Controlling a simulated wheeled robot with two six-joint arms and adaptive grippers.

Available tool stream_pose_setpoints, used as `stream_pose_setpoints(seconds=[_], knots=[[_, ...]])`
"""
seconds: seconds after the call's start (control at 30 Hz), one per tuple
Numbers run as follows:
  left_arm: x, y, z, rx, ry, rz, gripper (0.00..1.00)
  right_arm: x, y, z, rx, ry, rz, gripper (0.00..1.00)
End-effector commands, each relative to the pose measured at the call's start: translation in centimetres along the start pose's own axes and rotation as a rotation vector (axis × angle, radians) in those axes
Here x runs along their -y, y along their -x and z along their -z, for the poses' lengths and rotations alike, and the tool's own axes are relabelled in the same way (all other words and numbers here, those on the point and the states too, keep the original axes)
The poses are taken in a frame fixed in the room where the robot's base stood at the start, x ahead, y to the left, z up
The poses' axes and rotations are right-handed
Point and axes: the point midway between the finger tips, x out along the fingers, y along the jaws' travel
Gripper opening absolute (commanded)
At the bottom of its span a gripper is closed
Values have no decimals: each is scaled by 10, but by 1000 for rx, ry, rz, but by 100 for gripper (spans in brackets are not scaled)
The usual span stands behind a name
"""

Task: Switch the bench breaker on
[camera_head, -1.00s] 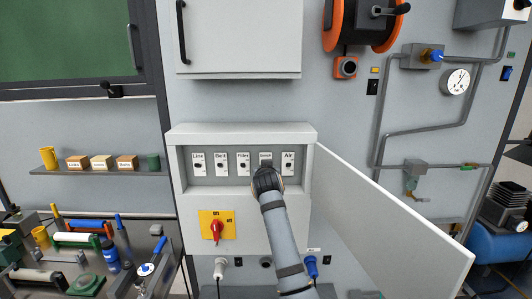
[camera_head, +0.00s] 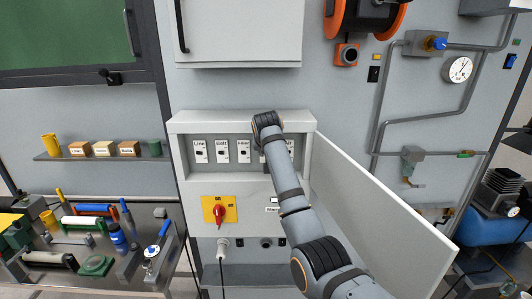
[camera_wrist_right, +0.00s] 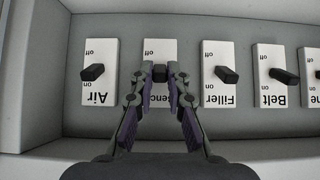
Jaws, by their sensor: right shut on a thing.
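The bench breaker (camera_wrist_right: 159,50) is a white plate with a small dark lever, in the row of the grey breaker box. In the right wrist view the picture is upside down and its label is partly covered by my fingers. My right gripper (camera_wrist_right: 160,76) is shut on the dark lever, one finger at each side of it. In the head view my right arm covers the bench breaker and the fingertips are hidden behind the wrist. The lever's exact tilt cannot be told. My left gripper is not in view.
The Air breaker (camera_wrist_right: 92,80) and Filler breaker (camera_wrist_right: 221,75) stand close on either side. The box's open door (camera_head: 375,205) slants out at the right. A red rotary switch (camera_head: 218,211) on a yellow plate is below. A cluttered bench is at the left.

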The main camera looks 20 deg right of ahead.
Motion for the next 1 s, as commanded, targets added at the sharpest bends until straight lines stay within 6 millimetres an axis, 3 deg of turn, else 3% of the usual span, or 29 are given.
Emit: stream_pose_setpoints(seconds=[0.3,0.33,0.5,0.8,1.0], knots=[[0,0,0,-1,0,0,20,0,0,0,1,0,0,0],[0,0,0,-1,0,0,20,0,0,0,1,0,0,18],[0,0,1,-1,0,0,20,0,0,0,0,0,0,38],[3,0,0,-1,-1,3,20,0,2,1,-1,0,1,38],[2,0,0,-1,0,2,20,1,36,1,-4,-1,3,38]])
